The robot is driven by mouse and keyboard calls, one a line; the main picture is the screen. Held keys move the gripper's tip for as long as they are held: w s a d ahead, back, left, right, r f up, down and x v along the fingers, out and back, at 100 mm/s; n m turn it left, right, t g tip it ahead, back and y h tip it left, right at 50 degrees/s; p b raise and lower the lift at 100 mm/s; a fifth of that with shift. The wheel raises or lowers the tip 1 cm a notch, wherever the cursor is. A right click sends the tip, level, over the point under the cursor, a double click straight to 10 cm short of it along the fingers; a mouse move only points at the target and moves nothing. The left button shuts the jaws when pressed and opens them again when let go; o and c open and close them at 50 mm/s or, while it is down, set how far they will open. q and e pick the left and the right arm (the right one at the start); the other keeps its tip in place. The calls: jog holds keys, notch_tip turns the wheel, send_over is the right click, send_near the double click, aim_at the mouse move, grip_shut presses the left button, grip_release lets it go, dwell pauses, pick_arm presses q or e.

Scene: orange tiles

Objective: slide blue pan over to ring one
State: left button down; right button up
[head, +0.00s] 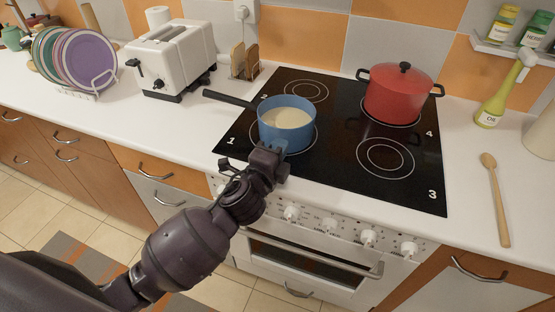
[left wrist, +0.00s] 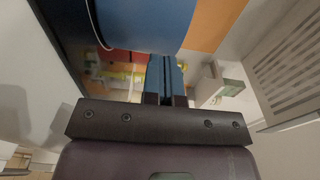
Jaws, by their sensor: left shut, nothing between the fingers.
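The blue pan (head: 272,133) holds a pale cream-coloured content and stands upright on the black cooktop (head: 345,185). My right gripper is not in view.
A red lidded pot (head: 397,98) stands on the back right ring. Ring two (head: 306,91) and ring three (head: 385,157) are empty. A white toaster (head: 172,60), a plate rack (head: 95,82), a wooden spoon (head: 497,200) and an oil bottle (head: 493,106) are on the counter.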

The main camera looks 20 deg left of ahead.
pick_arm(q)
jog(key=shift+w+a, duration=0.65)
jog(key=shift+w, duration=0.1)
jog(key=shift+a, duration=0.1)
